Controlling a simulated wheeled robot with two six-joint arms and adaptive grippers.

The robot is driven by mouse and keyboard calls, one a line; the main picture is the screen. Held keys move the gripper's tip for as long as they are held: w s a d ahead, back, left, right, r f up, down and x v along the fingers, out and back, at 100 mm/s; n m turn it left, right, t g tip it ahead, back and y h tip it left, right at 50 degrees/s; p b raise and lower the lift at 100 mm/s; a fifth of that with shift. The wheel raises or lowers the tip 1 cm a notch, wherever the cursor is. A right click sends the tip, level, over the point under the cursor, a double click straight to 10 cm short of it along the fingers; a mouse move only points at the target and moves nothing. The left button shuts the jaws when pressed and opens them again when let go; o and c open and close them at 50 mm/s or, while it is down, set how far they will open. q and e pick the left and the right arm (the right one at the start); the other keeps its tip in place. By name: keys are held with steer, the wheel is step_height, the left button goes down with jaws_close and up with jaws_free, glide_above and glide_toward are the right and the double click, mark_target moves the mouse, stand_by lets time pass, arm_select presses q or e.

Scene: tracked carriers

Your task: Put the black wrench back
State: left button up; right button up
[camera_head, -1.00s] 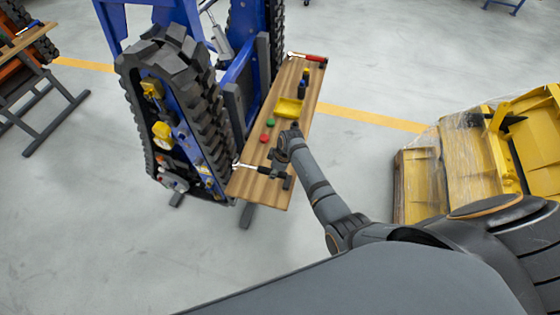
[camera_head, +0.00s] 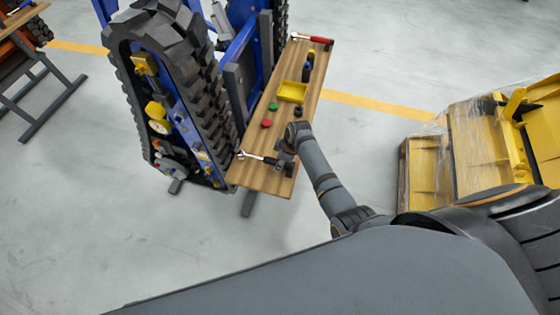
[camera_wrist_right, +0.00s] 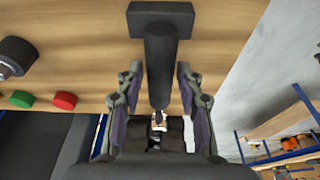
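The black wrench (camera_head: 262,158) lies across the near end of the wooden board (camera_head: 252,179), its silver jaw pointing left towards the track. Its black handle (camera_wrist_right: 160,65) fills the middle of the right wrist view, with a dark crossbar or block (camera_wrist_right: 160,20) at its upper end. My right gripper (camera_wrist_right: 158,90) is open, one finger on each side of the handle, with narrow gaps showing. It also shows at the handle in the head view (camera_head: 285,158). Whether the fingers touch the wrench cannot be told. My left gripper is out of view.
The board also carries a red button (camera_head: 266,124), a green button (camera_head: 273,106), a yellow tray (camera_head: 292,93), a dark-blue tool (camera_head: 306,71) and a red-handled tool (camera_head: 318,40). A black track (camera_head: 185,70) stands along the board's left side. A wrapped yellow load (camera_head: 470,150) stands at the right.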

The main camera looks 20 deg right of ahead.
steer(key=shift+o, duration=0.5)
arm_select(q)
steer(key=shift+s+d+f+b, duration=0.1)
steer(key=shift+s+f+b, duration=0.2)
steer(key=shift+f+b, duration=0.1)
arm_select(e)
steer(key=v, duration=1.2)
